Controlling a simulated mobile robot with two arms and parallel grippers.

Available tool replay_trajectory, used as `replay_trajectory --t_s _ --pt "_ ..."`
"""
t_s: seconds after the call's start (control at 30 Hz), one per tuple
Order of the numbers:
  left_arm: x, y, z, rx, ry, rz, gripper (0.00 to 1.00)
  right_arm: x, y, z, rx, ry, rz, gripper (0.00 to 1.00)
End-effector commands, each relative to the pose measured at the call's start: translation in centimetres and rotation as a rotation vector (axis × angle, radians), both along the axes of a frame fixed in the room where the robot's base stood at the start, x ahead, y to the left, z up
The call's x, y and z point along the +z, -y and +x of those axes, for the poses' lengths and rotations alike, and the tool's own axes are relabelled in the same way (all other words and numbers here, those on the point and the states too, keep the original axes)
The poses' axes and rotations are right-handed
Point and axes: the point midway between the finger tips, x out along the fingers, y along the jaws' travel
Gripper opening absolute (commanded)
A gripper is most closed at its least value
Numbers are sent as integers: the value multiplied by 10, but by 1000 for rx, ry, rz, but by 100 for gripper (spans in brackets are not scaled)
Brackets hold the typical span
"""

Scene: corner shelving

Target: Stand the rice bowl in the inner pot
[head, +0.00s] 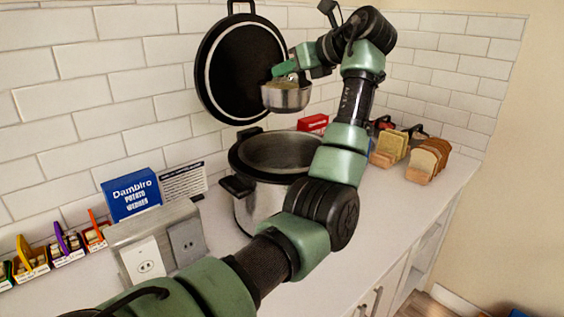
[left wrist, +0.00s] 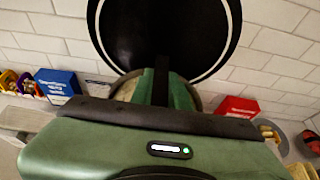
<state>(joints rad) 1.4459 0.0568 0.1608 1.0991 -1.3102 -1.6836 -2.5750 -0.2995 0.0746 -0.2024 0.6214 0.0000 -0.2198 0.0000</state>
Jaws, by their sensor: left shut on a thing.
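The rice bowl (head: 286,98) is a small silver metal bowl with pale contents, held about level in the air. My left gripper (head: 287,76) is shut on its rim. In the head view the bowl appears above the inner pot (head: 285,151), clear of it, in front of the open lid. The inner pot is the grey round opening of a silver and black cooker (head: 255,203); my left arm covers its right side. In the left wrist view my left gripper (left wrist: 160,90) hides most of the bowl. My right gripper is not in view.
The black round lid (head: 240,75) stands raised behind the cooker. A blue box (head: 131,195), a socket unit (head: 158,246) and small trays stand on the left. A red box (head: 313,123) and bread slices (head: 428,160) are on the right. The right front counter is clear.

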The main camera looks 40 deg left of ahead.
Motion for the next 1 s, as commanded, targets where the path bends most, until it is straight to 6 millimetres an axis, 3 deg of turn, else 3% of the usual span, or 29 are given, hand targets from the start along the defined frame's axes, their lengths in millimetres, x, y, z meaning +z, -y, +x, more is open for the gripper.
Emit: replay_trajectory --t_s 0.4,0.53,0.83,1.0 --pt "-105 1 0 0 -3 3 0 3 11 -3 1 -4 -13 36" --pt "-125 1 -1 1 -1 3 0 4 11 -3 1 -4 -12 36" --pt "-147 1 -1 0 0 3 0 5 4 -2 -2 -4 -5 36" --pt "-172 1 0 0 -1 3 0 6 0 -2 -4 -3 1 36"
